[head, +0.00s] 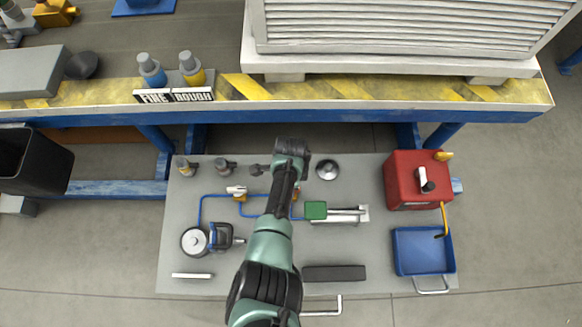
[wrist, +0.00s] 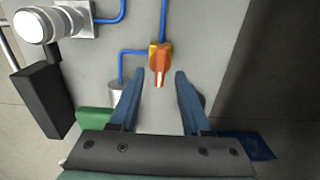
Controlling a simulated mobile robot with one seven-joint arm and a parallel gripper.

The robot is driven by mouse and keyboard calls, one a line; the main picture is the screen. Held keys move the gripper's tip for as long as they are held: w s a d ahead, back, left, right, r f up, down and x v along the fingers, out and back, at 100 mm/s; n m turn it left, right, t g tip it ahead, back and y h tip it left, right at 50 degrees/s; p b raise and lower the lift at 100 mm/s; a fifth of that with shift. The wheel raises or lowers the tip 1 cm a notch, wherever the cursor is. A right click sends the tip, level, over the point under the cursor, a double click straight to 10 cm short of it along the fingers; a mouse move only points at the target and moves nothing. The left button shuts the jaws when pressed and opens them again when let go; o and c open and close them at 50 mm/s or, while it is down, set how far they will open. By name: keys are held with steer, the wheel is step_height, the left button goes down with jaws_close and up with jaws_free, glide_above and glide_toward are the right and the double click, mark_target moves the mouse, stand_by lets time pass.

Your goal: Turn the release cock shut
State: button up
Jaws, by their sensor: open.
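In the wrist view an orange cock handle (wrist: 160,62) sits on a small yellow body, with blue pipes meeting it from above and from the left. The handle points down the picture. My gripper (wrist: 159,76) is open, with one dark blue finger on each side of the handle's near end. There are visible gaps on both sides, and I cannot tell the depth. In the head view a little orange (head: 295,196) shows beside my arm, which hides most of that spot. Another cock with a white handle (head: 237,190) stands to its left. No label shows which is the release cock.
The grey panel (head: 350,252) carries a green block (head: 316,210), a round gauge (head: 194,241) and a dark bar (head: 335,273). A red tank (head: 412,180) and a blue tray (head: 424,250) are at its right. A blue-framed bench (head: 330,115) runs behind.

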step_height(320, 180, up, 10)
steer(key=p, duration=0.5)
steer(key=shift+p, duration=0.35)
steer(key=shift+s, duration=0.1)
